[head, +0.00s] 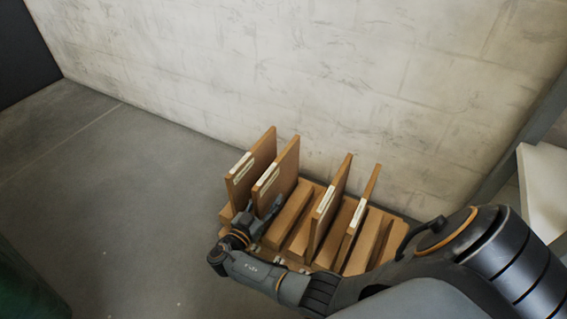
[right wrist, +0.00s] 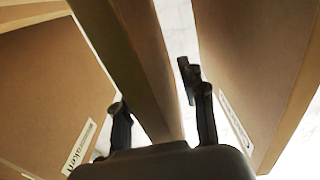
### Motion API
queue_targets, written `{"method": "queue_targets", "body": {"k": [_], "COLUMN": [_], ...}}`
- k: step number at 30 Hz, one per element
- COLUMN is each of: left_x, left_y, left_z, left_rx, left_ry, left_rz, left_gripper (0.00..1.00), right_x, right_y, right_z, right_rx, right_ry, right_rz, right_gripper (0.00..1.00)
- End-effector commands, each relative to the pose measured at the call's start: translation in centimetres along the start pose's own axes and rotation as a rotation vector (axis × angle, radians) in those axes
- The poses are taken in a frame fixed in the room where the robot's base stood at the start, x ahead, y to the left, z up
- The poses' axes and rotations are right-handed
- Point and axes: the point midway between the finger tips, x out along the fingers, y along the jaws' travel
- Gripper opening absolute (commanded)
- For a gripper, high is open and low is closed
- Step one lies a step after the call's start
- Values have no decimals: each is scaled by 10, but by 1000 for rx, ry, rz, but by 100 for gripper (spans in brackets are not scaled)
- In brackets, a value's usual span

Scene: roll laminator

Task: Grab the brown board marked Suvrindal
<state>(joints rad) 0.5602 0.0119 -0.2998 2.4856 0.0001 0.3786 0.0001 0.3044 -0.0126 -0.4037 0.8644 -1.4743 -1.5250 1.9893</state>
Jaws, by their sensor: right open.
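Several brown boards with white labels stand upright in a wooden rack (head: 392,245): a far-left board (head: 262,152), a second board (head: 287,162), a third board (head: 336,188) and a far-right board (head: 366,190). I cannot read Suvrindal on any of them. My right gripper (head: 254,218) is low at the front of the two left boards. In the right wrist view its open fingers (right wrist: 162,105) stand on either side of a narrow brown piece (right wrist: 135,55); whether they touch it is unclear. A labelled board (right wrist: 50,95) ending in "raken" is on the left, another (right wrist: 255,65) on the right.
A pale concrete wall (head: 270,60) stands close behind the rack. A white surface (head: 545,185) is at the right edge. My right arm crosses in front of the rack.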

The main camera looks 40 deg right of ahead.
Motion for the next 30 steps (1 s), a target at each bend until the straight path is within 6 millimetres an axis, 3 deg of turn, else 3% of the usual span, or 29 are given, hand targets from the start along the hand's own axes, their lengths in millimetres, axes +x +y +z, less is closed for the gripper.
{"method": "queue_targets", "body": {"k": [11,17,30], "left_x": [-2,-2,2], "left_y": [0,0,-1], "left_z": [1,1,2], "left_rx": [-1,-1,-1], "left_ry": [-5,-5,-3], "left_rz": [-2,-2,-2], "left_gripper": [40,40,40], "right_x": [-4,-4,-4], "right_y": [2,2,1], "right_z": [0,0,-4], "right_rx": [-1,0,1], "right_ry": [0,0,2], "right_rz": [0,1,1], "right_gripper": [42,1,0]}}
